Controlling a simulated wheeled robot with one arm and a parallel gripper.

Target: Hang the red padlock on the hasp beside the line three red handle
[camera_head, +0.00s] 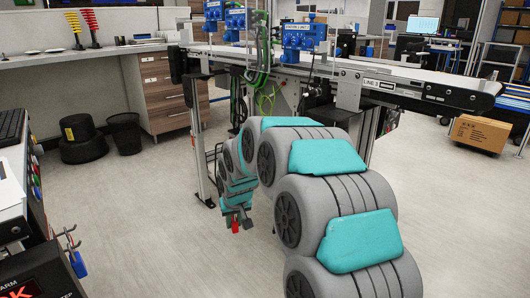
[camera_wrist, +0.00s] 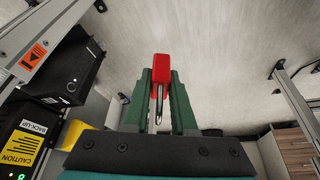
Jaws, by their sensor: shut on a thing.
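The red padlock (camera_head: 235,226) hangs at the end of my gripper (camera_head: 241,214), low over the floor and in front of the conveyor. In the wrist view, the padlock's red body (camera_wrist: 161,68) sits at the tips of the green fingers of my gripper (camera_wrist: 160,78). A bare metal part, seemingly its shackle, shows between the fingers. The fingers are shut on the padlock. I cannot make out the hasp or a line three red handle in either view.
A conveyor (camera_head: 425,82) labelled "LINE 2" crosses behind my arm, with blue units (camera_head: 302,38) on it. A black box (camera_wrist: 70,68) and a yellow caution label (camera_wrist: 22,148) are at left in the wrist view. Open floor (camera_head: 130,215) lies left of my gripper.

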